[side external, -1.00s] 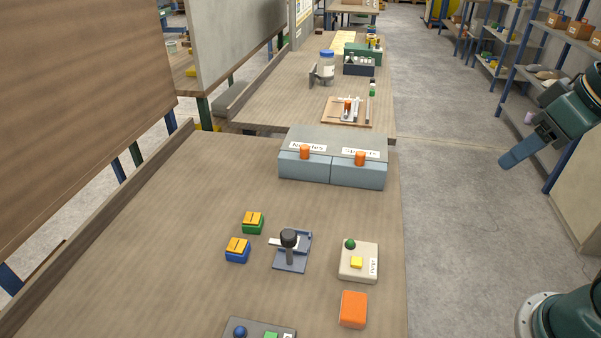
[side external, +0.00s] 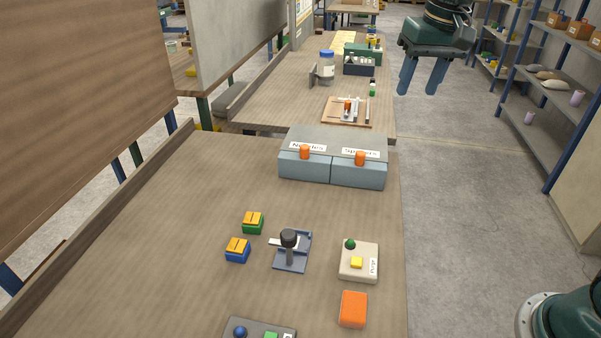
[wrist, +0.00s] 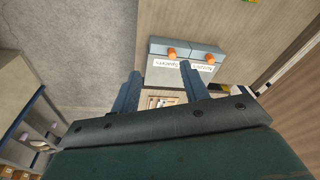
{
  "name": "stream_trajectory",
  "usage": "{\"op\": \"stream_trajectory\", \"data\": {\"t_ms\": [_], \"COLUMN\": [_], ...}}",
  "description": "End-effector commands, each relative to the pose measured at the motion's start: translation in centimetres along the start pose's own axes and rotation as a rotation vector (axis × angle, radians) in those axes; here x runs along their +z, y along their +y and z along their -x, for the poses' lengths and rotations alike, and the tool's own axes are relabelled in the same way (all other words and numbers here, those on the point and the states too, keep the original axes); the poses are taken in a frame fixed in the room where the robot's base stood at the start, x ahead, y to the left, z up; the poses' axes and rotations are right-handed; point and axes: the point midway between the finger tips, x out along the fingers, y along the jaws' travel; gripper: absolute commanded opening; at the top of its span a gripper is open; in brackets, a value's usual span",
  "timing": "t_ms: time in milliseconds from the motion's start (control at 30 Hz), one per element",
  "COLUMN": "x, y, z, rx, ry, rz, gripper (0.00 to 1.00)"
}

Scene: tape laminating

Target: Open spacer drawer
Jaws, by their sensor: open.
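The spacer drawer (side external: 358,175) is the right one of two grey-blue drawers in a box on the table, with an orange knob (side external: 360,158) and a white label above it. It looks shut. The left drawer (side external: 304,168), labelled Nozzles, has its own orange knob (side external: 305,151). My gripper (side external: 418,90) is open and empty, up and to the right of the box, fingers pointing down. In the wrist view the box lies beyond my fingertips (wrist: 160,68), with the spacer knob (wrist: 172,52) at the left and the nozzle knob (wrist: 198,56) at the right.
In front of the box stand a small press (side external: 290,250), a beige Purge box (side external: 358,262), an orange block (side external: 353,309), and green (side external: 253,223) and blue (side external: 237,250) blocks with yellow tops. A tray with tools (side external: 346,111) lies behind. The table right before the drawers is clear.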

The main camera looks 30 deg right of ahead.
Motion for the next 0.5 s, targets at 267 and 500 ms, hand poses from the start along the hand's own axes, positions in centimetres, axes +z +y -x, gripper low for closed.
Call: {"op": "stream_trajectory", "data": {"t_ms": [267,500], "x": [-5.2,-8.7], "y": [-1.6,-2.6], "z": [-3.9,-7.8], "rx": [0.031,0.060], "ry": [-0.074,-0.130], "rz": [-0.091,-0.168], "gripper": [0.45,0.45]}}
